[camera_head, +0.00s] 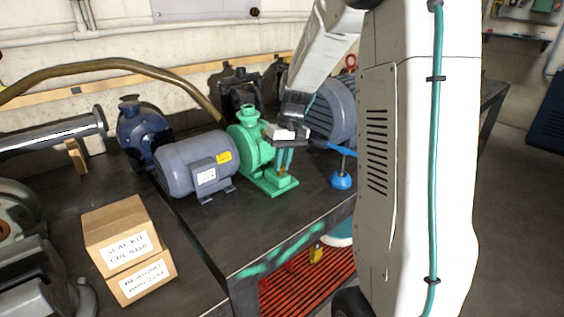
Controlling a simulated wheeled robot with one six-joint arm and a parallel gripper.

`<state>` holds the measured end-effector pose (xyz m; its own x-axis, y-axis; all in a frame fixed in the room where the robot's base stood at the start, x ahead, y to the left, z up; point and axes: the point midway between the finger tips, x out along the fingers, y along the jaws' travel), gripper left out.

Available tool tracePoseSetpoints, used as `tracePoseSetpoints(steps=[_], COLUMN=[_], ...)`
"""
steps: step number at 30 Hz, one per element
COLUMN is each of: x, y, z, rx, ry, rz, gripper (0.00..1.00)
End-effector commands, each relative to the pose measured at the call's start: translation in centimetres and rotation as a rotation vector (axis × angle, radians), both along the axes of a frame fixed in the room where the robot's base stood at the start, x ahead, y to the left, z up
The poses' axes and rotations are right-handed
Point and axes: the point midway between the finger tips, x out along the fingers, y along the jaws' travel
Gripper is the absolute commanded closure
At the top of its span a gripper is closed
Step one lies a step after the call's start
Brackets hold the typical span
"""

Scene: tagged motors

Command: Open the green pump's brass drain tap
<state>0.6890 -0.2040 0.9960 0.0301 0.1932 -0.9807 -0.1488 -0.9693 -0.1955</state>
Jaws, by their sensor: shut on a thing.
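The green pump (250,152) stands on the dark bench top, joined to a grey motor on its left. My gripper (284,168) reaches down from above at the pump's right side. Its fingers are shut on the small brass drain tap (282,173) low on the pump, just above the green foot. The fingers and wrist cover most of the tap, so I cannot tell how far its handle is turned.
The grey motor (195,163) has a yellow label. A blue pump (146,135) stands behind it and a blue-grey motor (333,108) stands right of my wrist. Labelled boxes (128,248) sit at front left. The bench front between boxes and pump is clear.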

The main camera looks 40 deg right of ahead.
Motion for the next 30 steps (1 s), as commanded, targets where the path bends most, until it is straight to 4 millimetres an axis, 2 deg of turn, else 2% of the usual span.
tracePoseSetpoints(steps=[12,28,29,30], x=[0.17,0.14,0.14,0.14], y=[-0.01,-0.01,0.00,0.00], z=[0.09,0.07,0.06,0.06], rx=[0.001,0.001,0.001,0.001], ry=[-0.002,-0.001,-0.001,-0.001], rz=[0.180,0.204,0.204,0.203], gripper=[1.00,1.00,0.83,0.72])
